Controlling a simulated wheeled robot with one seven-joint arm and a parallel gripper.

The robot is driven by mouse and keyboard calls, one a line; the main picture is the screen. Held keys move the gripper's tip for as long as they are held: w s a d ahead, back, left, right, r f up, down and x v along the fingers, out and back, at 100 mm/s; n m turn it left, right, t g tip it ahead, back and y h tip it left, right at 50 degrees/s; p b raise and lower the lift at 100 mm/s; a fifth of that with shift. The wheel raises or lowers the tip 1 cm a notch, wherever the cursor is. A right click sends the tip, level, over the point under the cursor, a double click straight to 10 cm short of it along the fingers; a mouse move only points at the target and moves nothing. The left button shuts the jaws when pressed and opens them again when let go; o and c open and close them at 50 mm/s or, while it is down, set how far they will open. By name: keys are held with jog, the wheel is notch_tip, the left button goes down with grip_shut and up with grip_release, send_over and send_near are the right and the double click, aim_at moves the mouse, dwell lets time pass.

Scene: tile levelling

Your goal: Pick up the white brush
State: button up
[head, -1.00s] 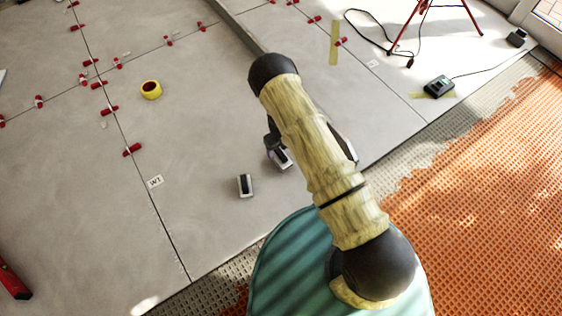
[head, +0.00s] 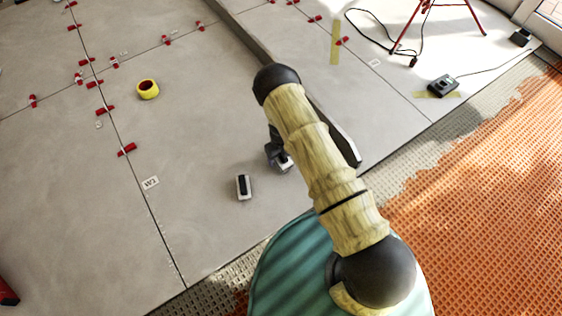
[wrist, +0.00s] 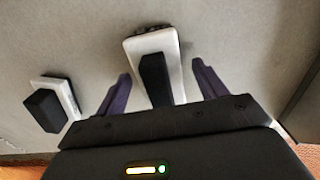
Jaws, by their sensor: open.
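A white block with a black handle (wrist: 151,43) lies on the grey tiles, with dark bristle-like edging at its far end; I take it for the white brush. In the wrist view it lies between the two dark purple fingers of my gripper (wrist: 161,70), which is open, with a gap on each side. Contact and height cannot be told. A similar white piece with a black block on top (wrist: 70,97) lies to the left, outside the fingers; it also shows in the head view (head: 244,187). In the head view my arm partly hides the gripper area.
A yellow tape roll (head: 148,89) and several red clips lie on the tiles. A dark box with a cable (head: 443,86) and a red tripod (head: 420,28) stand at upper right. Orange matting (head: 480,190) covers the right.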

jog(key=shift+f, duration=0.2)
dwell(0.4)
jog(key=c, duration=1.2)
notch_tip(320, 180, up, 10)
jog(key=p, duration=0.6)
jog(key=shift+r, duration=0.1)
